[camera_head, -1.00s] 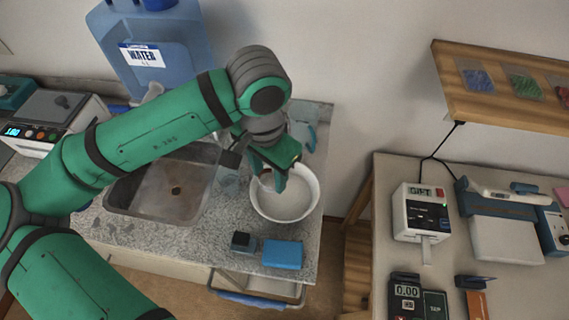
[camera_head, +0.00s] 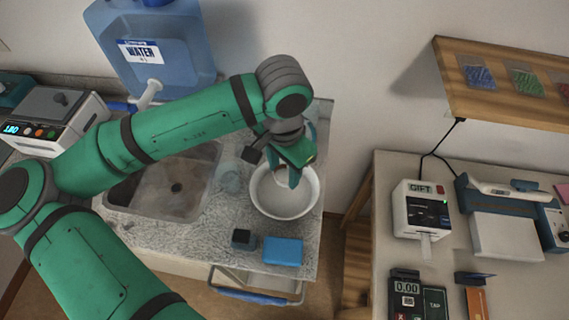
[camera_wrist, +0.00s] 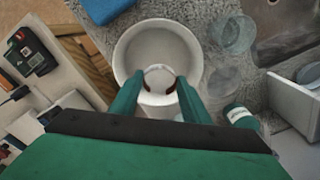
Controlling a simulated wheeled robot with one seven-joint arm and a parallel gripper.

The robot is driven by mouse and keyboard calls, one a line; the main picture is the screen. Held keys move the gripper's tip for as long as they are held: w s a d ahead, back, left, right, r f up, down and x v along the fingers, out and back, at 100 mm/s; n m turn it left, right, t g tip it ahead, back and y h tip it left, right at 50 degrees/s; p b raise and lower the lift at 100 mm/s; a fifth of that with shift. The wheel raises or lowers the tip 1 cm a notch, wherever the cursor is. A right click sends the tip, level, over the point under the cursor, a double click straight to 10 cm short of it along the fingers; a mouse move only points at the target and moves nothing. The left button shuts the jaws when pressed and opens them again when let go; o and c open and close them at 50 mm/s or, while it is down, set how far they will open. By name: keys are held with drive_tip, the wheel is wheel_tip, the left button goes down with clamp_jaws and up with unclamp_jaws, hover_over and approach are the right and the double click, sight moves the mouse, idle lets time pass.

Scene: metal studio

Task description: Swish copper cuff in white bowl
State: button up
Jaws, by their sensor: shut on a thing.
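The white bowl (camera_head: 284,213) stands on the speckled counter to the right of the sink, with a pale inside. It also shows in the wrist view (camera_wrist: 126,50). My gripper (camera_head: 285,180) is over the bowl, pointing down. In the head view the fingers mostly hide the cuff.
A metal sink (camera_head: 150,190) lies left of the bowl, and a blue water jug (camera_head: 165,50) stands behind it. A blue sponge-like block (camera_head: 283,251) and a small dark box (camera_head: 243,239) sit in front of the bowl. A wooden shelf (camera_head: 510,105) overhangs the right-hand table.

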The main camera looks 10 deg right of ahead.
wheel_tip(320, 180, down, 3)
drive_tip(key=shift+s+f, duration=0.1)
drive_tip(key=shift+s, duration=0.05)
drive_tip(key=shift+f, duration=2.25)
drive_tip(key=shift+f, duration=0.1)
drive_tip(key=shift+d+r, duration=0.1)
drive_tip(key=shift+r, duration=0.65)
drive_tip(key=shift+f, duration=0.65)
